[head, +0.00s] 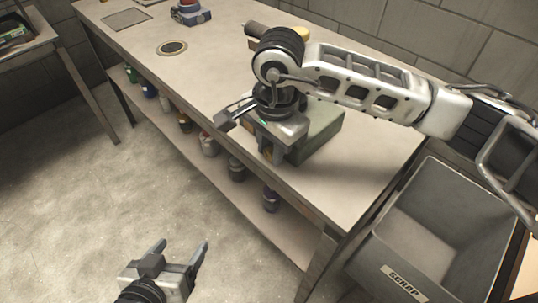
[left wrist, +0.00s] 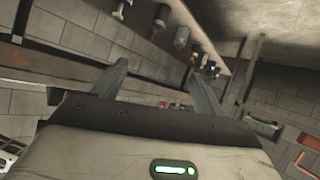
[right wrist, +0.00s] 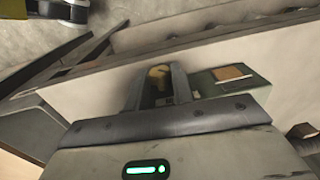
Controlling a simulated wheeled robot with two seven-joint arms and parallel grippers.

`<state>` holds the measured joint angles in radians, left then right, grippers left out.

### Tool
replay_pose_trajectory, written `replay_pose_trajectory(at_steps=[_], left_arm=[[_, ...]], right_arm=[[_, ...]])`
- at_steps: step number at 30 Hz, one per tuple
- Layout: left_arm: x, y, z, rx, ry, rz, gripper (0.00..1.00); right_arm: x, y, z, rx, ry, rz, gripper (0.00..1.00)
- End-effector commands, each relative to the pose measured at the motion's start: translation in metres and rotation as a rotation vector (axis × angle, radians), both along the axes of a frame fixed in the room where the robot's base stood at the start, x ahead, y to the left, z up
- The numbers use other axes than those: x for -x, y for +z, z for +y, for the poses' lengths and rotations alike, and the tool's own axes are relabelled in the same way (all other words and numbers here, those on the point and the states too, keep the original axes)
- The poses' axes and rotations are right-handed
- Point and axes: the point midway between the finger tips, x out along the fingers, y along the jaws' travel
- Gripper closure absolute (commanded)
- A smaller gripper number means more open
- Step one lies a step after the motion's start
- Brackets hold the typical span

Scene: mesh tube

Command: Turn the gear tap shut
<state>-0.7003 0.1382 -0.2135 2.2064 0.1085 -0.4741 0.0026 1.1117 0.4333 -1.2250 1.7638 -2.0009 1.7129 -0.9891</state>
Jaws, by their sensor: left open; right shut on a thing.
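My right gripper (head: 276,156) points down at the bench top, close beside a grey-green block (head: 322,128). In the right wrist view its two fingers (right wrist: 158,70) are close together on a small tan piece (right wrist: 160,74), which I take to be part of the gear tap. The rest of the tap is hidden by the fingers and the arm, so its turn position cannot be told. The same block shows right of the fingers in the right wrist view (right wrist: 243,88), with an orange-tan patch on top. My left gripper (head: 180,246) is open and empty, low over the floor in front of the bench.
The long bench (head: 205,70) has a round drain-like fitting (head: 172,48) and a blue-and-red object (head: 190,12) at its far end. Several jars and bottles stand on the lower shelf. A grey scrap bin (head: 425,245) stands at the right. Bench top left of my right gripper is clear.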

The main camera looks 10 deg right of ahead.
Motion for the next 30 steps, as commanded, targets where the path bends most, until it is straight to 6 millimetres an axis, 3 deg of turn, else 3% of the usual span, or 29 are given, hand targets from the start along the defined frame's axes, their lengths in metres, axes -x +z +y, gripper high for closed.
replay_pose_trajectory(at_steps=[1, 9, 23, 24, 25, 26, 30], left_arm=[[0.001, -0.017, -0.001, 0.005, -0.001, -0.008, 0.29], [0.000, -0.036, -0.004, -0.001, -0.016, -0.046, 0.29], [-0.001, -0.036, -0.005, -0.002, -0.021, -0.049, 0.29], [-0.001, -0.036, -0.005, -0.002, -0.021, -0.049, 0.29], [-0.001, -0.036, -0.005, -0.002, -0.021, -0.049, 0.29], [-0.001, -0.036, -0.005, -0.002, -0.021, -0.049, 0.29], [-0.001, -0.036, -0.005, -0.002, -0.021, -0.049, 0.29]], right_arm=[[-0.001, -0.010, -0.002, -0.027, 0.001, -0.044, 0.98], [0.002, -0.006, -0.003, -0.130, -0.001, -0.182, 0.98], [0.003, 0.001, -0.003, -0.152, -0.001, -0.211, 0.98], [0.003, 0.001, -0.003, -0.152, -0.001, -0.211, 0.67], [0.003, 0.001, -0.003, -0.152, -0.001, -0.211, 0.59], [0.003, 0.001, -0.003, -0.152, -0.001, -0.210, 0.54], [0.004, 0.000, -0.003, -0.151, -0.001, -0.209, 0.54]])
